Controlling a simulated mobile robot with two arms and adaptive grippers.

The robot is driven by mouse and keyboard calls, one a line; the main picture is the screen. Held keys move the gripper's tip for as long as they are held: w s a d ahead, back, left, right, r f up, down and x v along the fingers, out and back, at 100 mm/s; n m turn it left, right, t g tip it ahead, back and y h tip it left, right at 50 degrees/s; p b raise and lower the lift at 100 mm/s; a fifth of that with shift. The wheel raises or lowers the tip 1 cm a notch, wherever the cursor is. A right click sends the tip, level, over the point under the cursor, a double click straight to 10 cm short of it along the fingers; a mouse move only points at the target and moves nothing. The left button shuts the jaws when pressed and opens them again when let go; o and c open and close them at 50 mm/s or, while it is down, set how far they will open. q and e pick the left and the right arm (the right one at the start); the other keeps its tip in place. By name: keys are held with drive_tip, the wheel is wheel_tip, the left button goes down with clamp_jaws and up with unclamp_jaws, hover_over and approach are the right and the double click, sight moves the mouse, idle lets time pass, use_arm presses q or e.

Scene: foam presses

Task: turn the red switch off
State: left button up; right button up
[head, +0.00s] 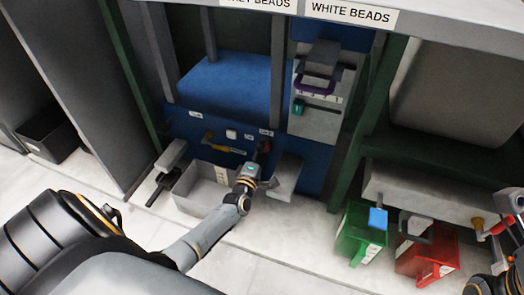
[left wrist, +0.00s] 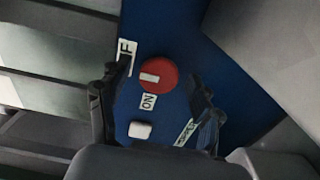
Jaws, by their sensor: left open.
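The red switch (left wrist: 159,74) is a round red knob with a white bar, on a blue panel (left wrist: 180,35). An ON label (left wrist: 148,101) sits just below it. Another label, partly hidden by a finger, is at its upper left. My left gripper (left wrist: 159,78) is open, with one dark finger on each side of the knob; whether they touch it I cannot tell. In the head view my left gripper (head: 262,157) is at the lower blue panel (head: 222,122), largely hiding the switch.
A white button (left wrist: 140,129) is below the switch. A yellow handle (head: 209,137) is on the panel's left. A grey open bin (head: 190,192) stands below the panel. Green (head: 352,232) and red (head: 440,252) containers stand at right. Pale floor lies in front.

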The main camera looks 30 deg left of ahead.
use_arm(q)
drive_tip(key=v, duration=1.2)
